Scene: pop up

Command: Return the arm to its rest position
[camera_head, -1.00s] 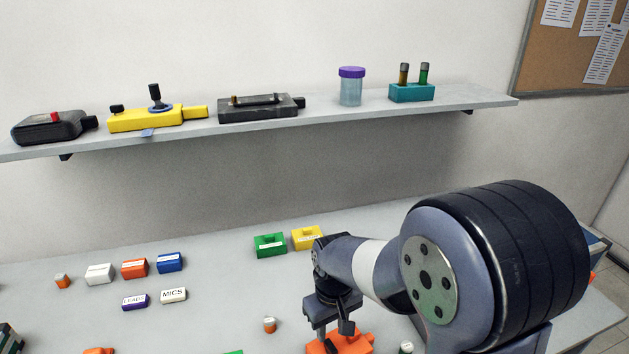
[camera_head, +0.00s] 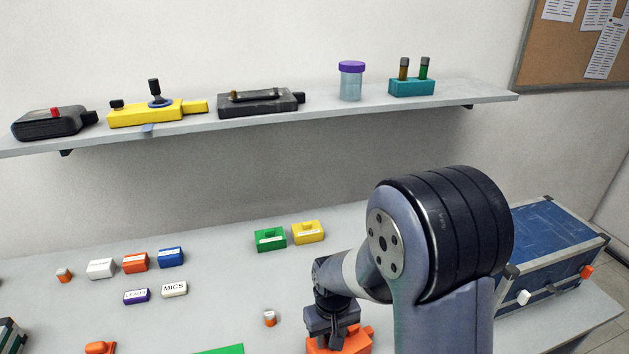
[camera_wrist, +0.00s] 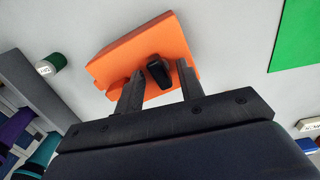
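My gripper (camera_head: 337,335) is low over the table at the bottom of the head view, at an orange block (camera_head: 358,344). In the wrist view the orange block (camera_wrist: 146,58) has a black knob (camera_wrist: 158,71) on it. The two dark fingers of my gripper (camera_wrist: 160,88) stand apart, one on each side of the knob, with gaps between. The fingers look empty. Whether they touch the block is unclear. My arm's large dark joint fills the right middle of the head view.
A blue case (camera_head: 552,240) lies at the table's right. Green (camera_head: 270,239) and yellow (camera_head: 308,232) blocks sit behind my gripper. Several small labelled blocks lie left. A shelf (camera_head: 330,112) above holds devices, a purple-lidded jar (camera_head: 350,82) and a teal vial rack (camera_head: 411,88).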

